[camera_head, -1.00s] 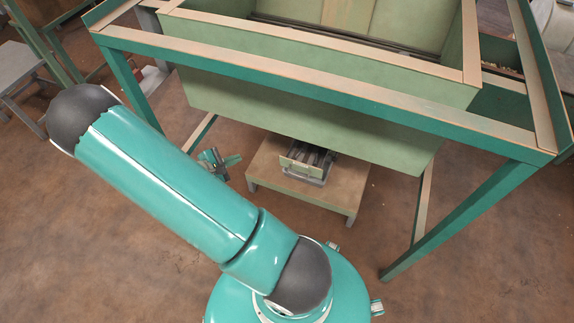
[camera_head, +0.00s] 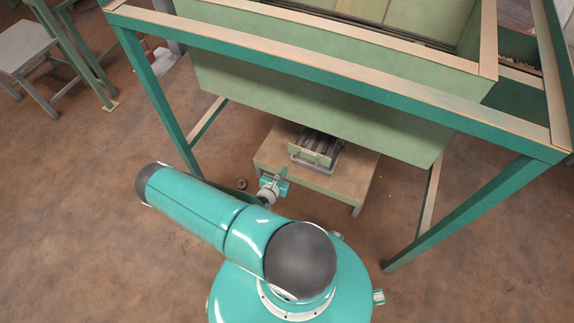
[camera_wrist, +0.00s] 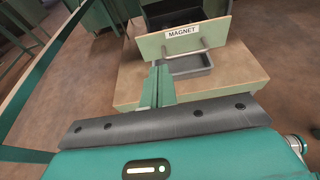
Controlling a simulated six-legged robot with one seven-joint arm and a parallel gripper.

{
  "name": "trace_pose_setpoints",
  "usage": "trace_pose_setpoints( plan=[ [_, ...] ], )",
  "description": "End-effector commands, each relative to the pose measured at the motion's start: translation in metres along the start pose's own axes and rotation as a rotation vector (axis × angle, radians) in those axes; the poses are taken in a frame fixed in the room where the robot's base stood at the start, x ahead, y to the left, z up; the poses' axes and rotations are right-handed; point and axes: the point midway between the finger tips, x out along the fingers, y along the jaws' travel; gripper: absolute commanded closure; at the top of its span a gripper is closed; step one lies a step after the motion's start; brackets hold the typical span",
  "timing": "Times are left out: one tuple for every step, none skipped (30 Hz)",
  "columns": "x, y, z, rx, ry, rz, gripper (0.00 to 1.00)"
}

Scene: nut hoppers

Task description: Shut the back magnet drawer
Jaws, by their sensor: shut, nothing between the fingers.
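The magnet drawer (camera_wrist: 215,35) has a pale green front with a "MAGNET" label and a bar handle (camera_wrist: 188,53). In the head view its front (camera_head: 310,157) stands out from under the hopper, with dark bars showing behind it, so it is pulled out. My gripper (camera_wrist: 159,70) is shut and empty. In the wrist view its fingertips are just below the left part of the drawer front; I cannot tell whether they touch. In the head view my gripper (camera_head: 283,173) is left of and nearer than the drawer front.
A grey tray (camera_wrist: 190,66) lies below the handle on a low wooden stand (camera_head: 345,182). The green hopper (camera_head: 320,110) hangs above, within a teal frame (camera_head: 150,85) with legs at both sides.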

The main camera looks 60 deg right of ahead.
Motion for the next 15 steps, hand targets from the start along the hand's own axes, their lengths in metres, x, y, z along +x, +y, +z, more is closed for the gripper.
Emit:
trace_pose_setpoints(
  plan=[
    [0.009,-0.001,0.0,0.002,-0.001,-0.003,1.0],
    [0.014,-0.002,0.001,0.001,-0.002,-0.003,1.0],
    [0.022,-0.001,0.0,0.001,-0.001,-0.003,1.0],
    [0.028,-0.002,0.0,0.002,-0.001,-0.003,1.0],
    [0.034,-0.001,0.0,0.002,-0.002,-0.003,1.0],
    [0.042,-0.002,0.001,0.002,-0.002,-0.003,1.0],
    [0.048,-0.002,0.0,0.003,-0.001,-0.004,1.0],
    [0.053,-0.002,0.0,0.002,-0.001,-0.004,1.0],
    [0.062,-0.001,0.001,0.002,-0.002,-0.003,1.0],
    [0.068,-0.002,0.001,0.002,-0.002,-0.003,1.0],
    [0.073,-0.001,0.0,0.002,-0.002,-0.003,1.0],
    [0.081,-0.002,0.0,0.002,-0.001,-0.004,1.0],
    [0.087,-0.002,0.0,0.002,-0.001,-0.003,1.0],
    [0.092,-0.001,0.003,0.003,-0.002,-0.003,1.0],
    [0.098,-0.001,0.005,0.003,-0.002,-0.003,1.0]
  ],
)
